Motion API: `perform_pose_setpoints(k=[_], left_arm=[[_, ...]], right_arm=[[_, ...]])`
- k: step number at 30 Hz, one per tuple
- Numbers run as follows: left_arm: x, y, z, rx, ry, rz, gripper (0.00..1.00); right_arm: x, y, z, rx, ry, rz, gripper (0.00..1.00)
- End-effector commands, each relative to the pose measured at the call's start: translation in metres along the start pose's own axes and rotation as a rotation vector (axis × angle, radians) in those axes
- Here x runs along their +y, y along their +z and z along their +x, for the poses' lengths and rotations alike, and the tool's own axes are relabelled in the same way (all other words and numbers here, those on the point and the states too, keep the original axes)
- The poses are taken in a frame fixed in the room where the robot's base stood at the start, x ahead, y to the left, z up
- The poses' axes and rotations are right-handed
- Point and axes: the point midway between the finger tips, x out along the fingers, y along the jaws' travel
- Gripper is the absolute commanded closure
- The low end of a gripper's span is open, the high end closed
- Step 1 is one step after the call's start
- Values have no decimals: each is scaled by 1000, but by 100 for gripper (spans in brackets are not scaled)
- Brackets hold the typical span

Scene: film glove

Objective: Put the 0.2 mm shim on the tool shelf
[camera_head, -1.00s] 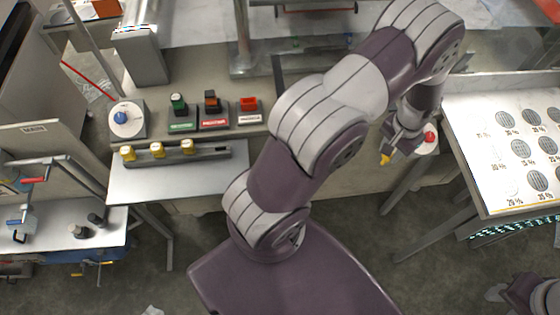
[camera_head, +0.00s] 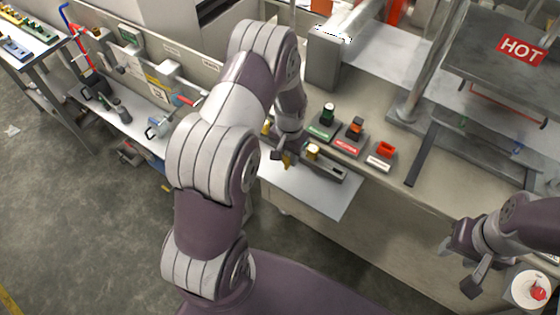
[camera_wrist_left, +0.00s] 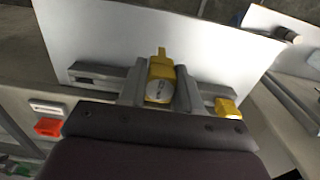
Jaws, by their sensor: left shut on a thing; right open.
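My left gripper (camera_head: 286,156) is shut on a yellow shim (camera_wrist_left: 160,82) with a tab and a pale round label, whose writing is too small to read. The gripper is at the slotted rack (camera_head: 325,167) on the bench, and I cannot tell whether the shim touches it. My right gripper (camera_head: 462,264) is open and empty at the lower right. A pale shelf with tools (camera_head: 135,120), likely the tool shelf, stands to the left.
Green, dark-orange and red bench items (camera_head: 386,149) stand right of the rack. A grey post (camera_head: 323,60) rises behind. A plate marked HOT (camera_head: 500,60) is at the upper right, and a red button (camera_head: 537,293) is near my right gripper. A pale ledge (camera_head: 310,195) juts below the rack.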

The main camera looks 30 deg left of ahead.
Motion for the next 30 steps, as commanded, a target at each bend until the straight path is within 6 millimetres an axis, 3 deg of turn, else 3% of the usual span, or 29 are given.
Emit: perform_pose_setpoints(k=[4,12,23,24,25,30], left_arm=[[-15,8,10,1,0,-1,98],[-16,8,50,1,0,1,98],[-16,8,57,2,0,1,98],[-16,8,55,3,0,0,54],[-16,8,55,3,0,1,44],[-16,8,55,2,0,0,42]], right_arm=[[0,-1,-7,-1,0,0,57],[0,-2,-19,-1,0,0,57],[0,-1,-13,-1,0,0,57],[0,-2,-14,-1,0,0,57],[0,-2,-14,-1,0,0,57],[0,-2,-14,-1,0,0,57]])
